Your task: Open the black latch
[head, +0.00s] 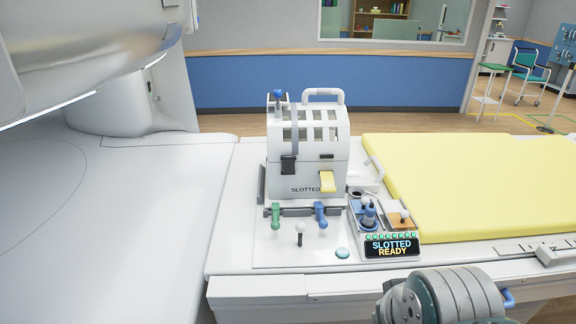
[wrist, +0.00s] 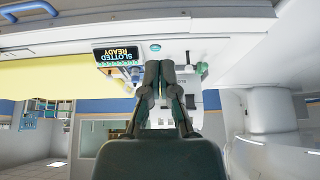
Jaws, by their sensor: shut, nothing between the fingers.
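The black latch (head: 288,165) is on the front left of a white slotted box (head: 308,150) marked SLOTTED, in the head view. It hangs at the lower end of a grey strap running down the box's face. A yellow latch (head: 327,181) is lower on the right of the same face. My gripper (wrist: 159,70) shows in the wrist view, its two dark fingers together and empty. The head view shows only part of my arm at lower right.
Green (head: 275,215) and blue (head: 320,215) handles and a white-knobbed lever (head: 300,233) stand before the box. A display (head: 392,247) reading SLOTTED READY is to the right, beside a yellow pad (head: 470,180). A large white machine (head: 75,50) borders the left.

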